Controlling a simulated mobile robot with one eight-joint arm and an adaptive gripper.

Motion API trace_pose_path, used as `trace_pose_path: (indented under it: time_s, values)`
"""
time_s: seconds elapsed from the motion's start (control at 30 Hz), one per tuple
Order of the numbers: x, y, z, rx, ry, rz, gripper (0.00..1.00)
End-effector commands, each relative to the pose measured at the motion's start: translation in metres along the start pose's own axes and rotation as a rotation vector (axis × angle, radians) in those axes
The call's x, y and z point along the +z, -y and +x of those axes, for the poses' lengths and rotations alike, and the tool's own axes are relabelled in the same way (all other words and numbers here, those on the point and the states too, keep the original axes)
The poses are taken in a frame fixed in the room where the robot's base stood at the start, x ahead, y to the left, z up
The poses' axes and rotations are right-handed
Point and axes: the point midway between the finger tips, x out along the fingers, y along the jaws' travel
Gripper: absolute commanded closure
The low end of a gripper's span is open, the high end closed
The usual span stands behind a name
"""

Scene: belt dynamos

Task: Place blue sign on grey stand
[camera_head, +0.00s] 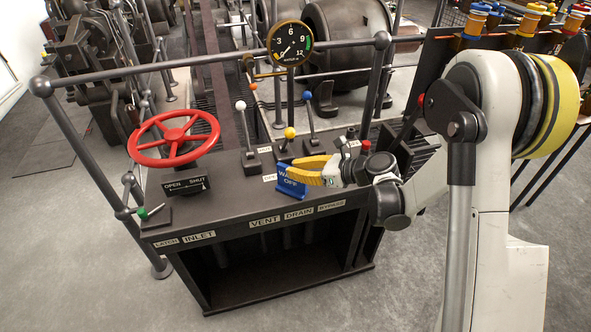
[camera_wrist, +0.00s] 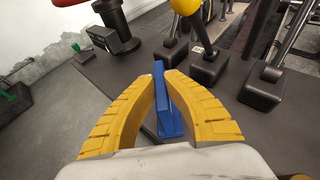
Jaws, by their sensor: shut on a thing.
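In the wrist view, the blue sign (camera_wrist: 168,112) is pinched between the two yellow fingertips of my gripper (camera_wrist: 161,82). The fingers hide part of it. I cannot tell whether its lower edge touches the console top. I cannot tell for certain which piece is the grey stand.
The dark console (camera_head: 225,212) carries a red handwheel (camera_head: 174,139), an "OPEN SHUT" plate (camera_head: 187,187) and levers with white (camera_head: 241,106), yellow (camera_head: 290,133) and blue (camera_head: 307,96) knobs. A green-tipped part (camera_head: 143,213) is at its left corner. A dial gauge (camera_head: 290,43) stands behind.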

Motion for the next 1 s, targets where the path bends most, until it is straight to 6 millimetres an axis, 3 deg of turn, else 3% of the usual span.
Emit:
trace_pose_path:
  time_s: [0.07,0.1,0.13,0.53,1.0]
  values:
    - [-0.002,0.000,0.001,0.000,0.000,0.000,1.00]
    - [-0.002,0.000,0.001,0.000,0.000,0.000,0.80]
    - [-0.002,0.000,0.001,0.000,0.000,0.000,0.71]
    - [0.002,0.001,-0.004,-0.001,0.000,0.000,0.71]
    - [0.003,0.001,-0.100,-0.002,0.000,0.001,0.71]
